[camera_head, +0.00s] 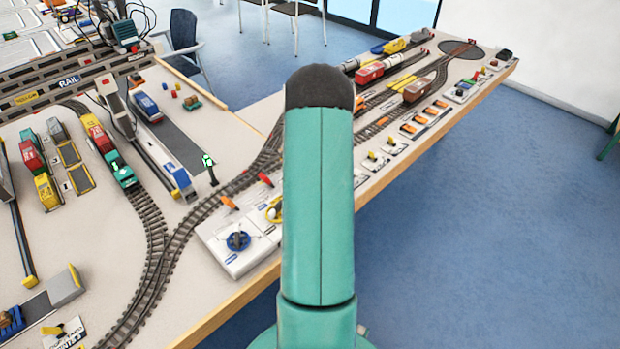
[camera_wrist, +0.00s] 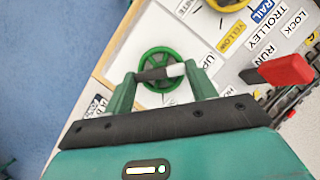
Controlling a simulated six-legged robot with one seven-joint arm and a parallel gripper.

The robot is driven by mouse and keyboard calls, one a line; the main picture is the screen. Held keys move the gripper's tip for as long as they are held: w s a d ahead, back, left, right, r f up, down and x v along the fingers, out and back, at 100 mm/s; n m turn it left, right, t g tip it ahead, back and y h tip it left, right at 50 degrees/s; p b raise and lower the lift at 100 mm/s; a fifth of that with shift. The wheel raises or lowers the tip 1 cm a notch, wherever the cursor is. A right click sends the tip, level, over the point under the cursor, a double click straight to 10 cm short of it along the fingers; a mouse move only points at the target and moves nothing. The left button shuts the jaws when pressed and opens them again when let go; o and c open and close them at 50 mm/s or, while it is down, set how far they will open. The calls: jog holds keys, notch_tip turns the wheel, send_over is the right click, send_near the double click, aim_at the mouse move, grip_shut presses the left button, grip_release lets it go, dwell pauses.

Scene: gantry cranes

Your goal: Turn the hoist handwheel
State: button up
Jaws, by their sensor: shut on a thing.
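A green spoked handwheel (camera_wrist: 163,54) is mounted on a white panel in the wrist view, with a label starting "UP" beside it. My gripper (camera_wrist: 160,73) is at the near side of this wheel. Its two fingers are shut on the wheel's handle, a short dark and white bar across the gap. In the head view my arm covers the gripper and the green wheel. A blue handwheel (camera_head: 238,241) and part of a yellow handwheel (camera_head: 274,211) show there on the white panel (camera_head: 234,262) at the table's front edge.
A red lever (camera_wrist: 279,70) stands close to the right of my gripper. Model tracks (camera_head: 160,245), a green-ended train (camera_head: 112,158) and a grey crane (camera_head: 117,107) occupy the table. Blue floor (camera_head: 480,230) lies clear beyond the wooden table edge.

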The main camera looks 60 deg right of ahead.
dwell(0.5)
jog(key=o, duration=1)
jog(key=v, duration=1.4)
jog(key=shift+a, duration=0.1)
